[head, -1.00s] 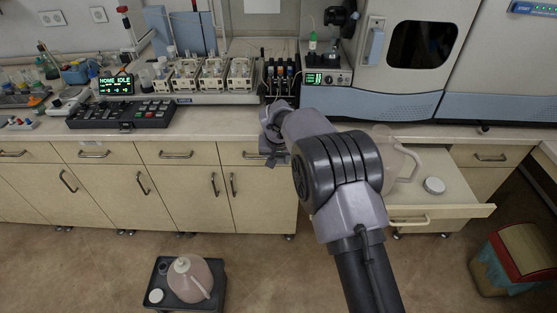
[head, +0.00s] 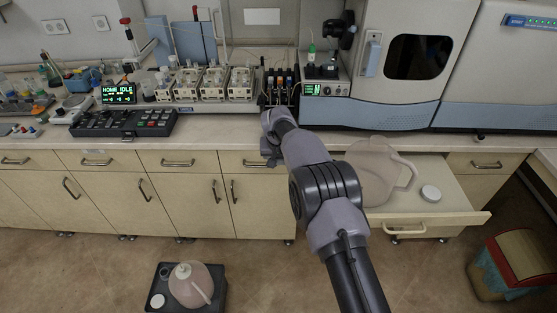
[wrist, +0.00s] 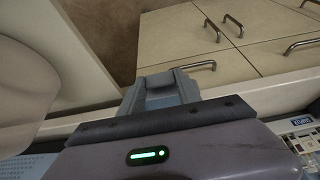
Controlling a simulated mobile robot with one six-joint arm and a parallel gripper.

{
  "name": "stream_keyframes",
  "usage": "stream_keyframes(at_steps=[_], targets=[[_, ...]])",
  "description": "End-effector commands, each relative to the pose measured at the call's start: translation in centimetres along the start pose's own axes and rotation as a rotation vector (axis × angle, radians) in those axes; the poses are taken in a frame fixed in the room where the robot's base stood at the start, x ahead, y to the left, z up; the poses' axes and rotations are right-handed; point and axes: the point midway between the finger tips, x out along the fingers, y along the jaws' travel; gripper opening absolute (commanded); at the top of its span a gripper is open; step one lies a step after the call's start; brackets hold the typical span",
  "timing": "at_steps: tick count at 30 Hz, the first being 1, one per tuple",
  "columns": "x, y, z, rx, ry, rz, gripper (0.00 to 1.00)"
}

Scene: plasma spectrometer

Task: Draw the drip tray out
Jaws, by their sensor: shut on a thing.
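My gripper (head: 274,158) is at the bench's front edge, below the dark pump block (head: 280,84), with its fingers in front of the cabinet fronts.
An open drawer (head: 455,207) to the right holds a large beige jug (head: 368,165) and a white lid (head: 430,193). Another jug (head: 192,284) stands in a black floor tray (head: 218,300). A red-lidded bin (head: 525,255) is at right. Floor between them is clear.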

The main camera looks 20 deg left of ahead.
Motion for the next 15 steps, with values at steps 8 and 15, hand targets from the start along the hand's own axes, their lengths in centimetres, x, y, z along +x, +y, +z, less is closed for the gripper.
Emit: stream_keyframes(at_steps=[8,15], targets=[[-1.3,0.0,-0.6,0.0,0.001,0.0,0.0],[-2.5,0.0,-1.1,-0.001,0.001,0.0,0.0]])
